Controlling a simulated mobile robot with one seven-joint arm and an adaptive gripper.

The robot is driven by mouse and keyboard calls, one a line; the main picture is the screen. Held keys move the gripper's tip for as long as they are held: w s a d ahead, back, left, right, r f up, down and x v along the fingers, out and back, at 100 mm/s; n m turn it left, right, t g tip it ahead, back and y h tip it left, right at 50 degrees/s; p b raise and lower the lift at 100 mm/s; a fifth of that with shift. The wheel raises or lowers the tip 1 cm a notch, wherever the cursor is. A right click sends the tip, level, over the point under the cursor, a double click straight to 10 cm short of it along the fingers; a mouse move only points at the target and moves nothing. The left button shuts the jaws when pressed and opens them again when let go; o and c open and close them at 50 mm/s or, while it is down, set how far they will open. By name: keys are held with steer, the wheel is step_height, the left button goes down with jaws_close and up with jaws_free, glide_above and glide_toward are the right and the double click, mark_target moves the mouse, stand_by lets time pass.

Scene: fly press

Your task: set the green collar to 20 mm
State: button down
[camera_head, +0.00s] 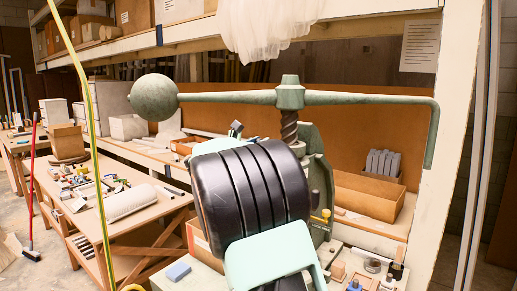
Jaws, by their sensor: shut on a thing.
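The fly press (327,185) is pale green and stands right of centre. Its threaded screw (289,128) rises to a green hub (290,96). The long handle bar runs through the hub, with a ball weight (153,97) at the left end and a bent-down grip (433,135) at the right. My dark, ribbed arm covers the front of the press. I cannot pick out the green collar or a millimetre scale. My gripper is not visible; the arm may be hiding it.
A workbench (150,215) with small parts and a white roll stands at left. A wooden tray (368,194) with grey blocks sits behind the press at right. A blue block (177,271) lies at the front. A yellow-green hose (94,130) hangs at left; a white post stands at right.

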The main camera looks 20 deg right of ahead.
steer(key=shift+s+d+f+n+t+y+b, duration=0.1)
steer(key=shift+s+f+n+t+y+b, duration=0.15)
steer(key=shift+s+t+y+b, duration=0.45)
steer(key=shift+s+r+b, duration=0.1)
steer(key=shift+s+b, duration=0.25)
steer(key=shift+s, duration=0.1)
steer(key=c, duration=2)
jaws_free()
steer(key=shift+o, duration=1.2)
steer(key=shift+r, duration=0.1)
